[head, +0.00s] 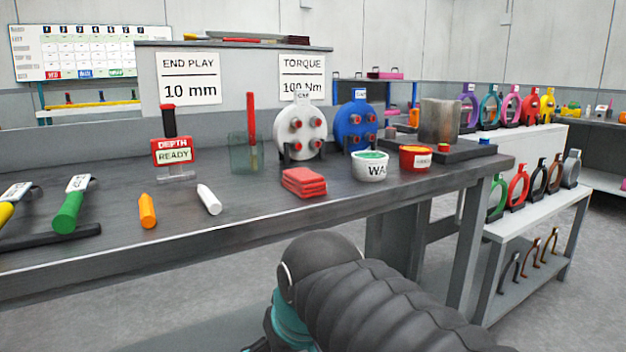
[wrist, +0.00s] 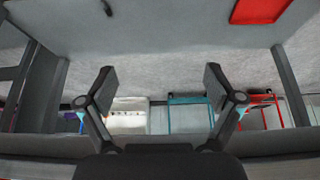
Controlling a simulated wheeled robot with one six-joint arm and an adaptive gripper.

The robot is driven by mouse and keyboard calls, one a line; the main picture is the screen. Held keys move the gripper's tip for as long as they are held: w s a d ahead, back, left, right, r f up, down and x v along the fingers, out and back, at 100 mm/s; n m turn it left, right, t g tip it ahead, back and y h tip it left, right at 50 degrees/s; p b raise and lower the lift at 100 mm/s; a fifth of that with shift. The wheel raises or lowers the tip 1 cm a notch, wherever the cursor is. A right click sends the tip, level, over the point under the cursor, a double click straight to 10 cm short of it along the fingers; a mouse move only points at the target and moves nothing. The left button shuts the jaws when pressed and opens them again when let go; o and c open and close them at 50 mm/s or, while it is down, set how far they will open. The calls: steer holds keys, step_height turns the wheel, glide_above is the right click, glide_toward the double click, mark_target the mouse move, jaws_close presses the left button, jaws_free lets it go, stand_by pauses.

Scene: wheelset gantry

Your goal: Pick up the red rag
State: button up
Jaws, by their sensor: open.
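The red rag (head: 304,182) lies folded in a small stack on the dark workbench (head: 250,213), near its front edge, in the head view. My gripper (wrist: 160,85) shows in the wrist view with its two fingers spread apart and nothing between them. In the head view my dark arm is in front of the bench, below and to the right of the rag, and the fingers are hidden there. The rag is not identifiable in the wrist view.
A white tub (head: 369,166) and a red tub (head: 415,159) stand right of the rag. A white marker (head: 209,199) and an orange marker (head: 147,211) lie to its left. White and blue discs (head: 299,132) stand behind it. The bench's front edge lies between my arm and the rag.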

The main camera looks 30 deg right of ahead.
steer(key=w+d+r+p, duration=0.1)
steer(key=w+d+r, duration=0.3)
steer(key=w+r, duration=0.45)
steer(key=w+d+r, duration=0.3)
steer(key=w+r, duration=0.2)
steer(key=r, duration=0.6)
steer(key=g, duration=0.1)
glide_toward(304, 174)
steer(key=x, duration=0.3)
steer(key=p+x, duration=0.1)
steer(key=x, duration=0.1)
steer(key=shift+d+f, duration=0.1)
steer(key=shift+d, duration=0.25)
steer(key=x, duration=0.4)
steer(key=shift+w+a+f, duration=0.15)
steer(key=shift+a+f, duration=0.15)
steer(key=shift+a, duration=0.1)
steer(key=shift+w+f, duration=0.15)
steer(key=shift+f, duration=0.15)
steer(key=shift+f, duration=0.2)
steer(key=c, duration=1.2)
steer(key=shift+c, duration=0.2)
